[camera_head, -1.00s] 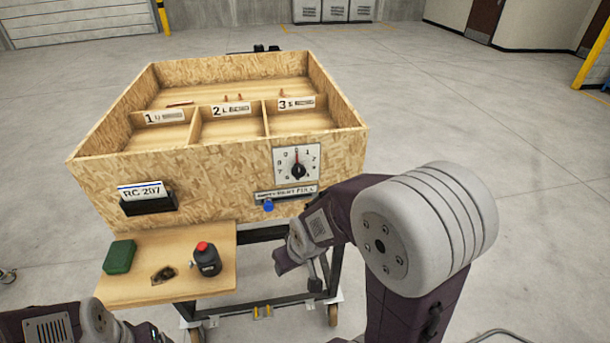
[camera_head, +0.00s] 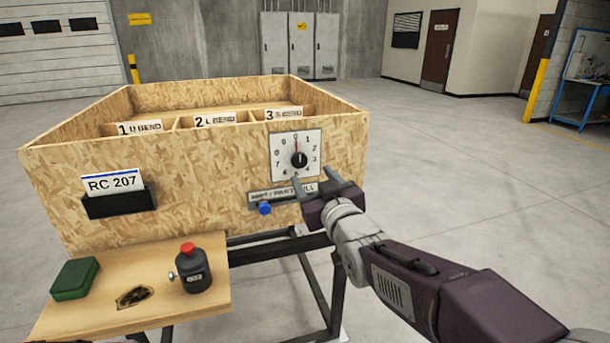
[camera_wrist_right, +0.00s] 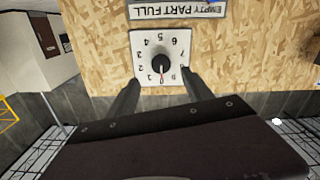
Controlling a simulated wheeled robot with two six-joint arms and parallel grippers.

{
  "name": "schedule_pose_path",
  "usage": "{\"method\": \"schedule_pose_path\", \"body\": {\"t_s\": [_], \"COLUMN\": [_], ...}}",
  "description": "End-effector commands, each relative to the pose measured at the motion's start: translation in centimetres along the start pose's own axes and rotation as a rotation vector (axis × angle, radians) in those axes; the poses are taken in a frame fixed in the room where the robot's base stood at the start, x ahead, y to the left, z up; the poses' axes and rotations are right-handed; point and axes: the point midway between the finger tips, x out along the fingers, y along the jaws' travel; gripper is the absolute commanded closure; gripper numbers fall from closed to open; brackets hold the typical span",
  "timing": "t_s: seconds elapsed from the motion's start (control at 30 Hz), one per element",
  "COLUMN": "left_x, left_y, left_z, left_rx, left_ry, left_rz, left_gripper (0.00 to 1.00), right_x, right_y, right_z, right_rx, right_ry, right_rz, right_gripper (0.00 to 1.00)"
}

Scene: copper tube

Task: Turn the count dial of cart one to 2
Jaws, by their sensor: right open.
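The count dial (camera_head: 285,140) is a white square plate with digits and a round black knob (camera_head: 299,160) on the cart's front panel. A red line at its top points at 0. In the right wrist view the dial plate (camera_wrist_right: 147,42) appears upside down, with the knob (camera_wrist_right: 161,64) in its middle. My right gripper (camera_head: 314,178) is open and empty, just in front of and below the knob. In the right wrist view its fingers (camera_wrist_right: 160,84) lie on either side below the knob, apparently not touching it. My left gripper is out of view.
The wooden cart box (camera_head: 195,165) has numbered compartments and an RC 207 card (camera_head: 112,183). Below the dial is an empty/part/full slider with a blue knob (camera_head: 264,208). A shelf (camera_head: 205,308) holds a green box (camera_head: 75,278) and a dark bottle (camera_head: 194,270). Floor to the right is clear.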

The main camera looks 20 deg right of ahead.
Motion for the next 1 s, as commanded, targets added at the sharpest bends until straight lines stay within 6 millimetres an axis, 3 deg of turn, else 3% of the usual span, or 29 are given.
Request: {"method": "schedule_pose_path", "body": {"t_s": [0.4,0.53,0.77,0.8,1.0], "left_x": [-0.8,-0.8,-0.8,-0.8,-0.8], "left_y": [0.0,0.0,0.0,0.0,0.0], "left_z": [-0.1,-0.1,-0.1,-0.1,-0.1], "left_rx": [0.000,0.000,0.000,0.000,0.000], "left_ry": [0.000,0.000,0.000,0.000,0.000], "left_rz": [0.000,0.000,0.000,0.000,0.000], "left_gripper": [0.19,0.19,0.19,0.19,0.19], "right_x": [7.6,8.7,8.8,8.8,8.8], "right_y": [0.0,0.0,0.0,0.0,0.0], "right_z": [-0.1,0.0,0.0,0.0,0.0], "right_rx": [0.001,0.001,0.001,0.001,0.001], "right_ry": [-0.003,-0.002,-0.002,-0.002,-0.002], "right_rz": [-0.001,-0.001,-0.001,-0.001,-0.001], "right_gripper": [0.41,0.41,0.41,0.44,0.99]}}
